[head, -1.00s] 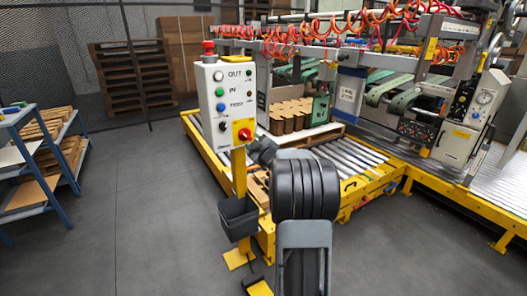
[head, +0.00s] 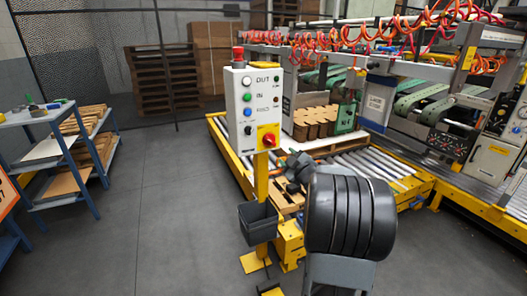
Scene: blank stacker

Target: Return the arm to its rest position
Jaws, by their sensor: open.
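My arm's dark, rounded links (head: 350,215) fill the lower middle of the head view, right of the control post. My gripper (head: 296,170) shows as a small dark shape just beyond the arm, below and right of the control box. It is open, and I see nothing held in it. Part of it is hidden behind my arm. The white control box (head: 252,108) carries OUT, IN and FEED buttons, a red knob on a yellow plate and a red button on top.
A dark bin (head: 258,223) hangs on the box's yellow post (head: 262,180). A yellow-framed roller conveyor (head: 385,165) lies behind my arm, with stacked brown blanks (head: 315,122) on it. Blue shelving (head: 62,160) stands at left. The grey floor between is clear.

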